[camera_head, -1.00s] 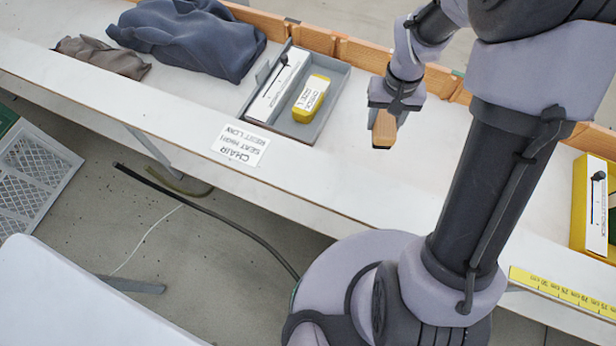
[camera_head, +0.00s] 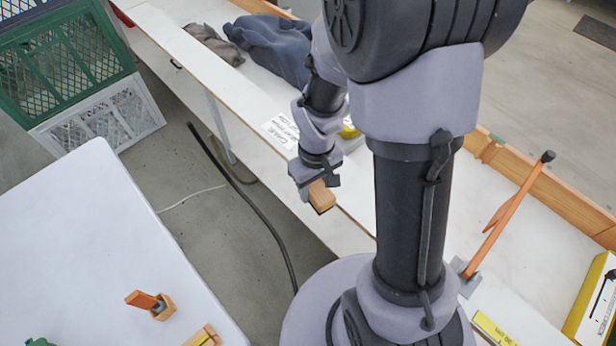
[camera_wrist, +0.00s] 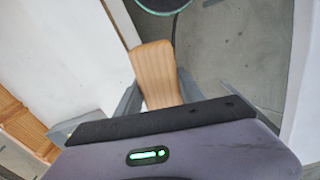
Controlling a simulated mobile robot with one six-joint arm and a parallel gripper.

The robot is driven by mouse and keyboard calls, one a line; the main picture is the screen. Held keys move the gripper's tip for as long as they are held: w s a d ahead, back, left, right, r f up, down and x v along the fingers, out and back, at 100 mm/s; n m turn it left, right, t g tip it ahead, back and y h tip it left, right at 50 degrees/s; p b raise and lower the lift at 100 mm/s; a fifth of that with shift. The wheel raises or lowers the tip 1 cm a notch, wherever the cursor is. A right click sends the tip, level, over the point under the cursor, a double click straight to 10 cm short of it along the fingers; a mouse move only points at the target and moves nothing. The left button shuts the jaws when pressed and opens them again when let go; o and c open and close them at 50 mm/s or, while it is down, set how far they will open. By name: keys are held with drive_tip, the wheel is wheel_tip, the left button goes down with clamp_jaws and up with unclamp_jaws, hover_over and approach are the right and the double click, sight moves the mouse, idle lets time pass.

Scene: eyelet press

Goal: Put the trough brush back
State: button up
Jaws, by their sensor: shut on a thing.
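My gripper (camera_head: 312,182) is shut on a light wooden block-like piece (camera_head: 321,197), which I take to be the trough brush. No bristles show. In the head view it hangs near the front edge of the long white bench (camera_head: 345,230). In the wrist view the wooden piece (camera_wrist: 157,75) sticks out between the fingers, with bare floor beyond it on the right.
A white table (camera_head: 85,235) at lower left carries a wooden holder (camera_head: 163,308) with an orange-handled thing and another wooden piece (camera_head: 203,337). Crates (camera_head: 70,55) stand at upper left. An orange lever (camera_head: 500,225) rises from the bench at right. A dark hose (camera_head: 245,195) lies on the floor.

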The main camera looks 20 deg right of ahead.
sight(334, 205)
drive_tip(key=shift+n, duration=0.8)
drive_tip(key=s, duration=0.2)
drive_tip(key=s+d+p, duration=0.1)
drive_tip(key=s, duration=0.1)
drive_tip(key=s+r+p, duration=0.1)
drive_tip(key=s, duration=0.1)
drive_tip(key=shift+d, duration=0.45)
drive_tip(key=w+d, duration=0.2)
drive_tip(key=w, duration=0.2)
drive_tip(key=w+d+f+b, duration=0.1)
drive_tip(key=w+d, duration=0.1)
drive_tip(key=w, duration=0.3)
drive_tip(key=w+d, duration=0.2)
drive_tip(key=w, duration=0.2)
drive_tip(key=shift+w+d+f, duration=0.25)
drive_tip(key=shift+f, duration=0.15)
wheel_tip(334, 205, down, 4)
drive_tip(key=shift+w+r+b, duration=0.1)
drive_tip(key=shift+w+b, duration=0.05)
drive_tip(key=shift+b, duration=0.95)
drive_tip(key=shift+r, duration=0.2)
drive_tip(key=shift+f, duration=0.15)
drive_tip(key=o, duration=1.2)
